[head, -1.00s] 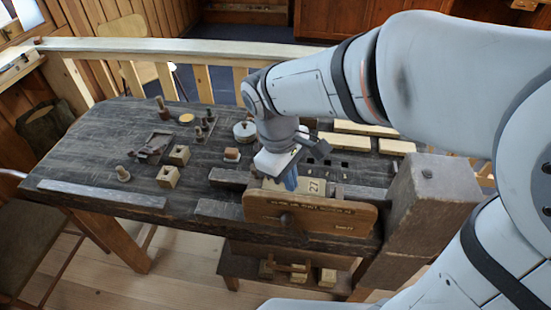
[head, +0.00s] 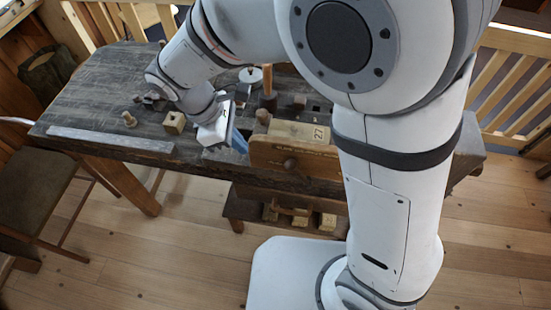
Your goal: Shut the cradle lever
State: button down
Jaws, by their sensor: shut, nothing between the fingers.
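A pale wooden block marked 27 (head: 299,130) sits at the bench's front edge, behind a brown board with lettering (head: 305,157) and a round knob (head: 290,164). An upright wooden post (head: 267,90) stands just behind the block's left end. I cannot tell which part is the cradle lever; my arm covers the area to the right. My gripper (head: 240,141) points down at the front edge, just left of the board and block. Its blue fingers are shut and empty. I cannot tell whether they touch the board.
The dark workbench (head: 95,90) holds a small wooden block with a hole (head: 174,123), a peg (head: 129,118) and a round pale-topped piece (head: 250,75). A grey strip (head: 110,140) lies along the front left edge. A low shelf below holds several blocks (head: 326,221).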

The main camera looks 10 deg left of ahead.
aim_at(299, 174)
jog(key=d+f+p, duration=0.2)
jog(key=d+f, duration=0.5)
jog(key=shift+w+d+p, duration=0.3)
